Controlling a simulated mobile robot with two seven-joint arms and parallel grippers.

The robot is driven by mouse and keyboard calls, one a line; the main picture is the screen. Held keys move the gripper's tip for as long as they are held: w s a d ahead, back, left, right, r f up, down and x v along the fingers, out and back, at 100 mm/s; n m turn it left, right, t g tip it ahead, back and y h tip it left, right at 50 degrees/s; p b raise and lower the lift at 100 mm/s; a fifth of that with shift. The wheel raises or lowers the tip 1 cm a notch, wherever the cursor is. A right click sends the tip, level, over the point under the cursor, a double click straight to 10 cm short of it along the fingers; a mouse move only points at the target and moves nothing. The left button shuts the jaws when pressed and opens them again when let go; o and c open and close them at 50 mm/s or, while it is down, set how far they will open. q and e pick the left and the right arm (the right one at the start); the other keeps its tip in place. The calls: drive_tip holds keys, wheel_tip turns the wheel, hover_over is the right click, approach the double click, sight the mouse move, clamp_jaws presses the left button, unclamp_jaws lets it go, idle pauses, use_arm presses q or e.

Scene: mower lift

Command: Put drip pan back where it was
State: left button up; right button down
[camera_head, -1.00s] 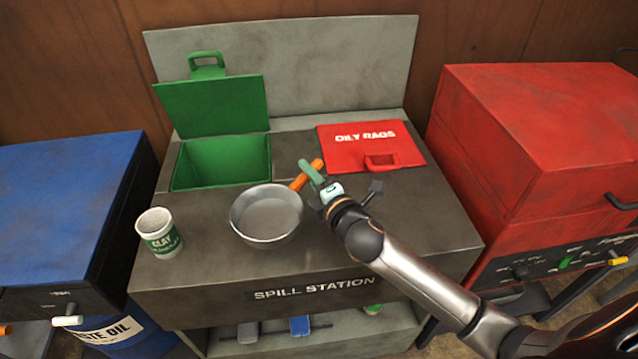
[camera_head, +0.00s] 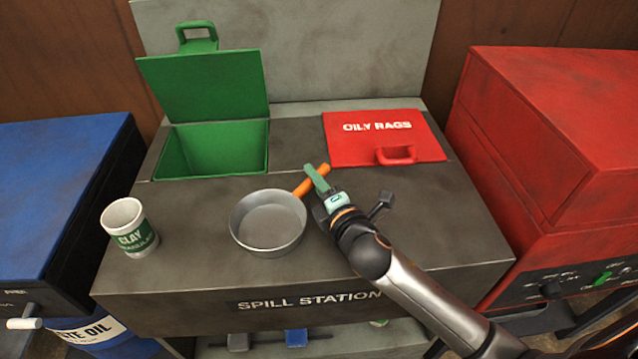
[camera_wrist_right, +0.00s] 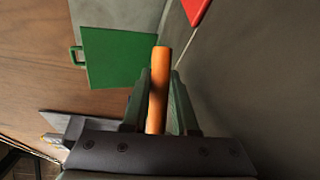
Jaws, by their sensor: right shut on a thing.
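The drip pan (camera_head: 268,226) is a round grey metal pan with an orange handle (camera_head: 302,187). It is at the middle of the spill station's top; I cannot tell whether its base touches the surface. My right gripper (camera_head: 316,178) is shut on the orange handle. In the right wrist view, the handle (camera_wrist_right: 158,95) runs between the two green fingers, and the pan's bowl is out of sight. My left gripper is not in view.
An open green bin (camera_head: 213,150) is at the back left, its lid raised. A shut red "OILY RAGS" lid (camera_head: 384,138) is at the back right. A clay can (camera_head: 129,229) stands at the left. Blue (camera_head: 50,190) and red (camera_head: 560,150) cabinets flank the station.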

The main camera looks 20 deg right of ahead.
drive_tip(key=shift+a, duration=0.1)
drive_tip(key=shift+f, duration=0.2)
drive_tip(key=c, duration=1)
unclamp_jaws()
drive_tip(key=shift+r, duration=0.15)
drive_tip(key=s, duration=0.4)
drive_tip(key=s+r, duration=0.1)
drive_tip(key=s, duration=0.7)
drive_tip(key=shift+d+r, duration=0.35)
